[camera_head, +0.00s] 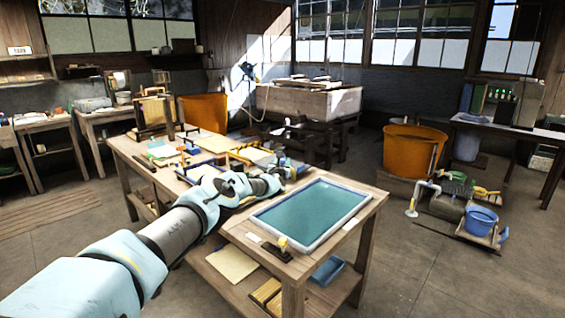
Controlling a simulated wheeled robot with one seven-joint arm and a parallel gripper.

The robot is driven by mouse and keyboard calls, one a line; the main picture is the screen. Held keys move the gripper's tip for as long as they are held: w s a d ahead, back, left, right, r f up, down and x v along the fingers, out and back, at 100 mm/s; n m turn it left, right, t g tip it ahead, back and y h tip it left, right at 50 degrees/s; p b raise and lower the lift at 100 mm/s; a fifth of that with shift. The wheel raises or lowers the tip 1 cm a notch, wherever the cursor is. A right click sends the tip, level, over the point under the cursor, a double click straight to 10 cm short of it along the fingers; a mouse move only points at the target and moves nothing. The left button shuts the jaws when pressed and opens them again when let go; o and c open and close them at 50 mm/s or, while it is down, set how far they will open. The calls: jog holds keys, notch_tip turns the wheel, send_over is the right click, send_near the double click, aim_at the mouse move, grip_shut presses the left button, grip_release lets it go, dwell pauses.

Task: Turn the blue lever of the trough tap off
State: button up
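The blue lever is not clear at this size. A small blue part (248,69) shows on the back wall beside the large wooden trough (305,103), with a pale hose hanging near it. I cannot tell if it is the tap's lever or how it is turned. My arm reaches from the lower left across the workbench. My gripper (298,170) is at its far end, above the bench and behind the blue-green tray, well short of the trough. Its fingers are too small and partly hidden to tell whether they are open or shut.
The workbench (349,232) carries a blue-green tray (312,215) and several small tools. White pipework (425,188), a blue bucket (481,220) and an orange tub (412,150) stand at the right. Another orange tub (203,112) stands at back left. Floor (400,275) right of the bench is clear.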

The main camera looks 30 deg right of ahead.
jog(key=o, duration=0.4)
jog(key=shift+s+f, duration=0.2)
jog(key=shift+f, duration=0.05)
jog(key=shift+a+r, duration=0.1)
jog(key=shift+p+v, duration=0.8)
jog(key=shift+p, duration=0.2)
jog(key=shift+v, duration=4.5)
